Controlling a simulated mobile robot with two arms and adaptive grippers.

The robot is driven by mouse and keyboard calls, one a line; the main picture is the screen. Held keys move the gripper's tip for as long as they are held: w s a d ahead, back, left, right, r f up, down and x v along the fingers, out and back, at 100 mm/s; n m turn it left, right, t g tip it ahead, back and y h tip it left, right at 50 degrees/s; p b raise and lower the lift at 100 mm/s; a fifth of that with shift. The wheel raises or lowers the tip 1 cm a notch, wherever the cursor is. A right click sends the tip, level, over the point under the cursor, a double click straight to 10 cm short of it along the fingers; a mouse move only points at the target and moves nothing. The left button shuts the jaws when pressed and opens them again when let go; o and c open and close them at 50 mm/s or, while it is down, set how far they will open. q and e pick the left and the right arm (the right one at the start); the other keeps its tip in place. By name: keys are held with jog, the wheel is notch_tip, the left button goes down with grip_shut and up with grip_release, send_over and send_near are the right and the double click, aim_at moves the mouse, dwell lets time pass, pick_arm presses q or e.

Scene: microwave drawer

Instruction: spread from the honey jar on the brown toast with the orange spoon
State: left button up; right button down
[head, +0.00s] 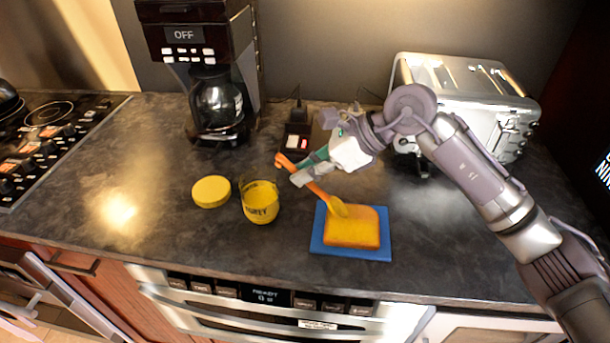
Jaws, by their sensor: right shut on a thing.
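The honey jar (261,204) stands open on the dark counter. Its round yellow lid (211,191) lies flat to its left. The toast (352,231) lies on a blue board (379,254) to the right of the jar, with a yellow layer over its top and an orange-brown edge. My right gripper (306,170) is shut on the orange spoon (317,189). The spoon is tilted, with its handle end up to the left and its yellow-coated bowl at the toast's upper left edge. I cannot tell whether the bowl touches the toast. My left gripper is not in view.
A coffee maker (206,60) stands at the back left and a silver toaster (466,85) at the back right. A small dark holder (297,140) sits behind the spoon. The stove (50,125) is at the far left. The counter's front left is clear.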

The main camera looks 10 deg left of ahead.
jog(key=shift+w, duration=0.2)
jog(key=shift+d+f, duration=0.1)
jog(key=shift+d, duration=0.05)
jog(key=shift+d, duration=0.35)
jog(key=shift+d+b, duration=0.3)
jog(key=shift+d, duration=0.65)
jog(key=shift+d, duration=0.1)
jog(key=shift+d+b, duration=0.45)
jog(key=shift+d, duration=0.75)
jog(key=shift+a, duration=0.1)
